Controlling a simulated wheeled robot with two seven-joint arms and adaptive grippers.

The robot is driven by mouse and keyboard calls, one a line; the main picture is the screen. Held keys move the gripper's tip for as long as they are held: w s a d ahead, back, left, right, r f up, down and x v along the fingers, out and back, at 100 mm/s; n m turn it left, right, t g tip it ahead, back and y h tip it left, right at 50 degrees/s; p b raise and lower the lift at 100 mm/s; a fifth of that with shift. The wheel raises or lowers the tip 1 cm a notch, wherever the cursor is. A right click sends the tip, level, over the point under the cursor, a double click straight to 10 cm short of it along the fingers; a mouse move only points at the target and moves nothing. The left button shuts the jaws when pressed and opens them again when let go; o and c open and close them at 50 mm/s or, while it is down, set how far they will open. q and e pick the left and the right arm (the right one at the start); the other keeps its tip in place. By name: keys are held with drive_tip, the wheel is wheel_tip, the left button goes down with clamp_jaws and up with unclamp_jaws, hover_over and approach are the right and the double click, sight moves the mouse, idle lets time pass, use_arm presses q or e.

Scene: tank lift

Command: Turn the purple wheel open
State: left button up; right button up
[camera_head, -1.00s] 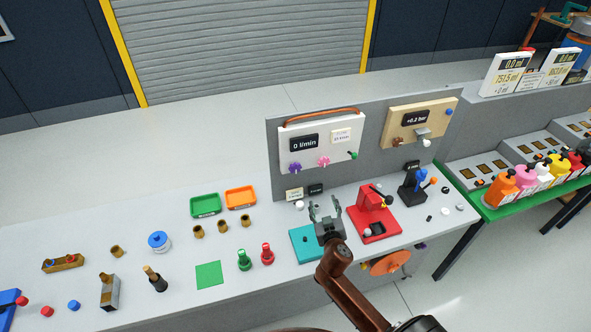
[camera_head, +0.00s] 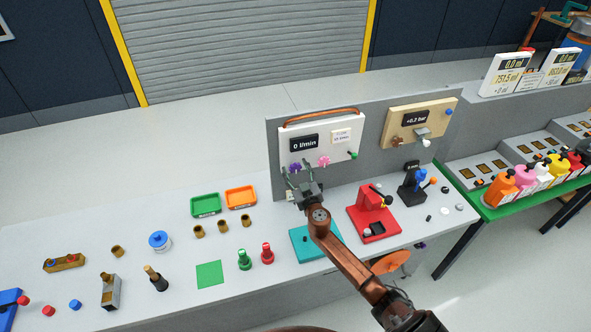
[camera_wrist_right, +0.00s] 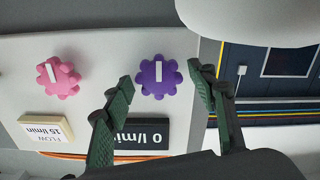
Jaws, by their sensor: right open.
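The purple wheel (camera_head: 295,167) is a small lobed knob on the lower left of the white panel (camera_head: 343,134). In the right wrist view the purple wheel (camera_wrist_right: 159,77) shows a white bar mark and lies between the two finger lines, just beyond the tips. My right gripper (camera_head: 296,174) is open in front of the wheel, its fingers partly overlapping it in the head view. In the right wrist view its dark green fingers (camera_wrist_right: 160,88) stand apart on either side of the wheel. I cannot tell whether they touch it. My left gripper is not in view.
The display (camera_head: 304,143) reads 0 l/min. A teal block (camera_head: 306,243) and a red device (camera_head: 374,213) stand on the bench below.

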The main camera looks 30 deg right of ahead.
drive_tip(key=shift+c, duration=0.2)
drive_tip(key=c, duration=1.1)
drive_tip(key=shift+n, duration=0.3)
drive_tip(key=n+b, duration=0.1)
drive_tip(key=n, duration=0.2)
drive_tip(key=shift+f, duration=0.15)
drive_tip(key=n, duration=0.5)
drive_tip(key=shift+w+a+b, duration=0.1)
drive_tip(key=shift+b, duration=0.2)
drive_tip(key=n, duration=0.4)
drive_tip(key=shift+f, duration=0.1)
drive_tip(key=shift+f+n, duration=0.1)
drive_tip(key=shift+n, duration=2.6)
